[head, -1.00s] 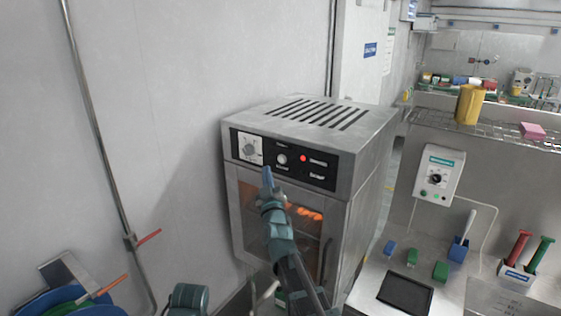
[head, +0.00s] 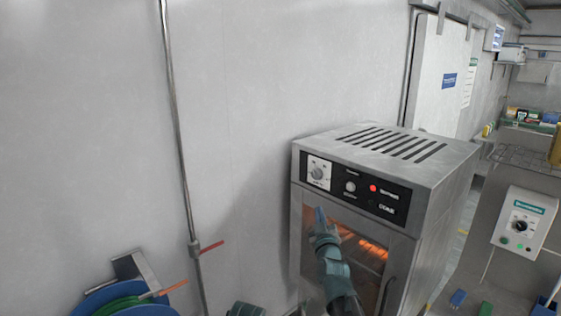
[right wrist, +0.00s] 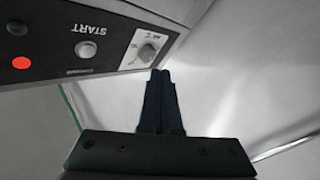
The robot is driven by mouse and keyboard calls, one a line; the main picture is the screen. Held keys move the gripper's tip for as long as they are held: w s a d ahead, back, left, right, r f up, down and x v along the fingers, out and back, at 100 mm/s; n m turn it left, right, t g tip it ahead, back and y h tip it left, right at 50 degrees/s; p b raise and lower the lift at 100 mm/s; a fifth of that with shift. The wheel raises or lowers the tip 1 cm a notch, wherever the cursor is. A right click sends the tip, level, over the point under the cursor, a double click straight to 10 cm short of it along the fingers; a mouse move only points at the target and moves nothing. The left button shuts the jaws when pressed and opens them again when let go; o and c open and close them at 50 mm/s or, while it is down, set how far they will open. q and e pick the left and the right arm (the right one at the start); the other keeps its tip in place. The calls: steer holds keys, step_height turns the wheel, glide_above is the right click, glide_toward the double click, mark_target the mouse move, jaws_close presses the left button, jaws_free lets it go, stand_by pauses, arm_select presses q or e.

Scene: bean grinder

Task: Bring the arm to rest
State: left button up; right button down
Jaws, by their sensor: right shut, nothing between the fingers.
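My right gripper (head: 320,214) is in front of the steel oven, just below its control panel and before the upper left of the glass door. Its fingers are together and empty. In the right wrist view the closed fingers (right wrist: 160,78) point toward the panel's edge near the white dial plate, apparently without touching it. My left gripper cannot be made out in the head view.
The oven (head: 430,180) has a dial (head: 318,172), a round button (head: 350,187), a lit red lamp (head: 373,188) and an orange glow behind its door. A wall pipe with a red lever (head: 212,247) and a blue hose reel (head: 97,302) stand left. A white control box (head: 524,222) hangs right.

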steer(key=s+a+f+g+y+b, duration=0.1)
steer(key=s+a+f+g+b, duration=0.1)
steer(key=s+a+f+g, duration=0.45)
steer(key=s+a+f+n+g+y+b, duration=0.1)
steer(key=s+a+f, duration=0.2)
steer(key=f, duration=0.7)
steer(key=s+a+f+g+y+b, duration=0.15)
steer(key=s+a+f+g, duration=0.25)
steer(key=f, duration=0.4)
steer(key=s+d+f+m+g+h+b, duration=0.1)
steer(key=s+f+g, duration=0.3)
steer(key=s, duration=0.6)
steer(key=s+d+f+m+g+h+b, duration=0.1)
steer(key=s+f+g+h+b, duration=0.2)
steer(key=s, duration=0.8)
step_height(320, 180, down, 2)
steer(key=shift+f+g, duration=0.25)
steer(key=shift+g, duration=0.4)
